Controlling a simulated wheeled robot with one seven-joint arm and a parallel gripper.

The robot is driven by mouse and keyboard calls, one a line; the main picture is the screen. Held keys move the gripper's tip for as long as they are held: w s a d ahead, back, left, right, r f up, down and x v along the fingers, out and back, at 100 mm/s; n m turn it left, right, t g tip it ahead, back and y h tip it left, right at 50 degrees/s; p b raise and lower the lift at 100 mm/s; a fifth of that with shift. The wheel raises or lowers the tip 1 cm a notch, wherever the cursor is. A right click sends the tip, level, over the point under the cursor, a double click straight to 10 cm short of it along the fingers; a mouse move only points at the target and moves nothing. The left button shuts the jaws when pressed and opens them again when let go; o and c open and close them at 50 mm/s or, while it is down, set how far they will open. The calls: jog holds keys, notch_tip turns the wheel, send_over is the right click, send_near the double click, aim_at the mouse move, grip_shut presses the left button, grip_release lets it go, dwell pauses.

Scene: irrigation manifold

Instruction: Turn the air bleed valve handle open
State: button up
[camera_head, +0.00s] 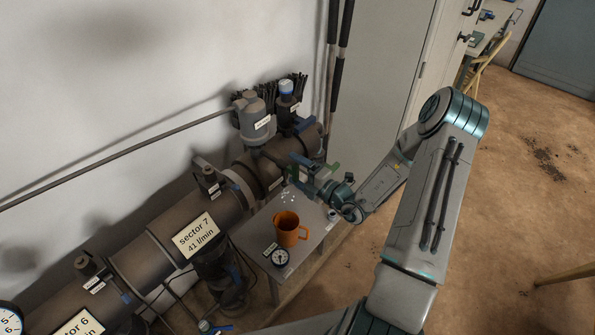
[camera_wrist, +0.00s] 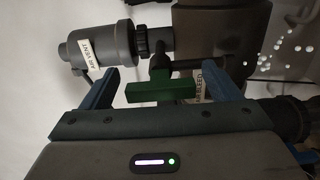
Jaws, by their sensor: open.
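In the wrist view the green valve handle (camera_wrist: 162,91) is a T-shaped bar lying crosswise, its stem rising to a dark fitting. A partly hidden tag reading "BLEED" (camera_wrist: 205,84) is just right of it. My gripper (camera_wrist: 165,82) is open, with one blue finger left of the handle and one right of it. Gaps show between both fingers and the handle, and nothing is gripped. In the head view my gripper (camera_head: 301,173) is at the pipe's far end, above the grey stand; the handle there is too small and covered to tell clearly.
A grey air vent (camera_wrist: 98,50) stands close behind the handle. The large brown pipe (camera_head: 165,255) runs along the wall. Open floor is at right.

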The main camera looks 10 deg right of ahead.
jog(key=b+v, duration=0.2)
jog(key=v, duration=1.1)
jog(key=shift+s+d+b, duration=0.25)
jog(key=shift+s+b, duration=0.1)
jog(key=shift+b, duration=0.05)
jog(key=s+a+r+n+g, duration=0.45)
jog(key=a+n+g, duration=0.25)
jog(key=n, duration=0.5)
jog(key=s+a+r+n+g, duration=0.45)
jog(key=a+n+g, duration=0.2)
jog(key=n, duration=0.65)
jog(key=s+d+r+n+t+h, duration=0.1)
jog(key=s+r+n+h, duration=0.3)
jog(key=n, duration=0.7)
jog(key=s+d+r+n+t+h, duration=0.1)
jog(key=s+d+r+n+h, duration=0.2)
jog(key=r+n+h, duration=0.3)
jog(key=n, duration=0.5)
jog(key=shift+s+r+h, duration=0.2)
jog(key=shift+s+h, duration=0.1)
jog(key=shift+s, duration=0.1)
